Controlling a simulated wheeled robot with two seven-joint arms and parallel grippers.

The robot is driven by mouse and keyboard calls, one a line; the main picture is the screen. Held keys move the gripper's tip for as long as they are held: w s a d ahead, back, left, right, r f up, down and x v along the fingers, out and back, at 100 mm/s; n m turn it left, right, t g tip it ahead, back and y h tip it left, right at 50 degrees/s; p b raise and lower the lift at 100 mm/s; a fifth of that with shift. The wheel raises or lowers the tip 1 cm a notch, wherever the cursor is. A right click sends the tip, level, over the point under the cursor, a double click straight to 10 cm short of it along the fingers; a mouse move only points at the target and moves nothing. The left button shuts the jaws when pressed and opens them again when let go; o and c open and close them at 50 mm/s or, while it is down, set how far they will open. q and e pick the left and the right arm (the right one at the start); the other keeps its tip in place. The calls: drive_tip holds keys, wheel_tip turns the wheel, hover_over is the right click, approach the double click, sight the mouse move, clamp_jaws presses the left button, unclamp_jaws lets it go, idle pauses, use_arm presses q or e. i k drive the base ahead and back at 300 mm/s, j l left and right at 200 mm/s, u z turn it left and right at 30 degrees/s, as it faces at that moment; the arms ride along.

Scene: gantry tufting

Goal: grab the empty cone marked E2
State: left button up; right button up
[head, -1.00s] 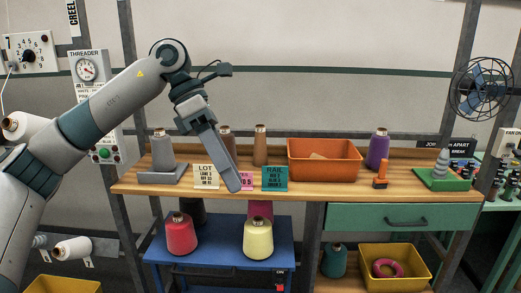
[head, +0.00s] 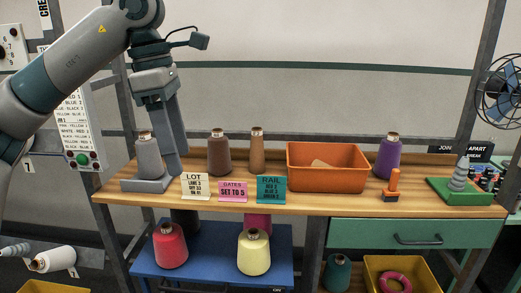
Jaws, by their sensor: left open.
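No E2 mark is readable on any cone, so I cannot tell which cone carries it. A slim tan-brown cone (head: 257,152) stands upright on the wooden bench, beside a wider brown cone (head: 219,154). A grey cone (head: 148,156) stands on a grey scale-like base (head: 146,185) at the bench's left. My left gripper (head: 176,165) is open and points down just right of the grey cone, left of the brown ones. Its fingers overlap in this view, and nothing shows between them. My right gripper is out of view.
An orange bin (head: 328,180), purple cone (head: 388,158) and orange-handled tool (head: 393,184) are further right. Red (head: 170,247) and cream (head: 254,253) cones sit on the blue shelf below.

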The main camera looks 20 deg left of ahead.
sight(256, 163)
drive_tip(key=i, duration=1.6)
